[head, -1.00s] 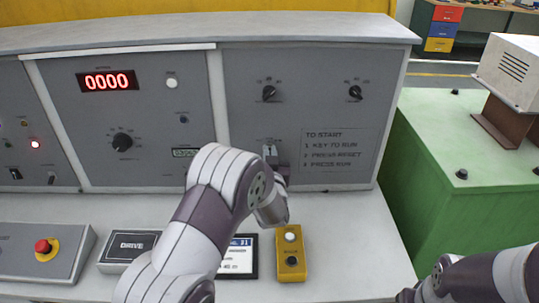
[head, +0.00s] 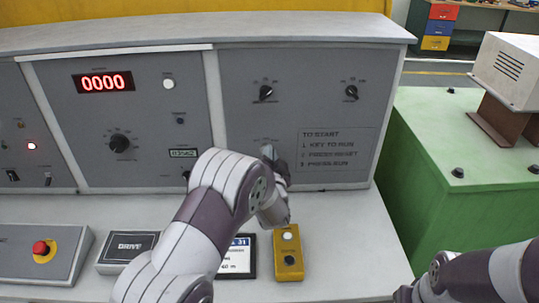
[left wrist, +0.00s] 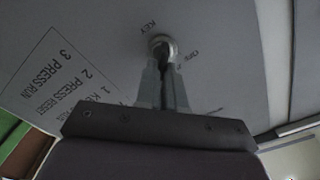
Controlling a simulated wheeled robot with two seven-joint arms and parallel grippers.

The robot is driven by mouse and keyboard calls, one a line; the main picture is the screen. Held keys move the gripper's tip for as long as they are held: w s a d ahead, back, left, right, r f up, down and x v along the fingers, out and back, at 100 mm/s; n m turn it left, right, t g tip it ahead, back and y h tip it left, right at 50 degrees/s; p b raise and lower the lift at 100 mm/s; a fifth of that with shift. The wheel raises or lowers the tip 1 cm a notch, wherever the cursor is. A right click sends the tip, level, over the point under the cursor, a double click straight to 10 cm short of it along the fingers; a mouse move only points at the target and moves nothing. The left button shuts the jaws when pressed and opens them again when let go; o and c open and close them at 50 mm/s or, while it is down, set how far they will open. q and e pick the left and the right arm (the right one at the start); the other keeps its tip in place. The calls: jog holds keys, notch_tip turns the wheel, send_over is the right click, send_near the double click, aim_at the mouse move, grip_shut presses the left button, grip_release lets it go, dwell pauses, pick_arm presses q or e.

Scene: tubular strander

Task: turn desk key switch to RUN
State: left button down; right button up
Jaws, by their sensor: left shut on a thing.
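The key switch (left wrist: 162,43) shows in the left wrist view as a round metal collar on the grey panel, with KEY and what looks like OFF printed beside it. My left gripper (left wrist: 163,82) is shut on the dark key at the collar, its two fingers close together. The key is mostly hidden between the fingers, and I cannot read its exact angle. In the head view my left gripper (head: 270,155) reaches the lower part of the right panel, covering the switch.
The start instructions (head: 335,147) are printed right of the switch. A yellow two-button box (head: 289,265) stands on the desk below. Two black knobs sit higher on the panel. A red stop button (head: 41,247) is at the left. A green machine body (head: 455,215) stands right of the desk.

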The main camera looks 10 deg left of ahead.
pick_arm(q)
jog(key=shift+r+m, duration=0.1)
jog(key=shift+m, duration=0.2)
jog(key=c, duration=1.4)
grip_release()
jog(key=shift+o, duration=0.8)
jog(key=shift+w, duration=0.1)
jog(key=b+v, duration=0.1)
jog(key=v, duration=1.1)
jog(key=shift+s+b, duration=0.35)
jog(key=shift+b, duration=0.05)
jog(key=shift+d, duration=0.1)
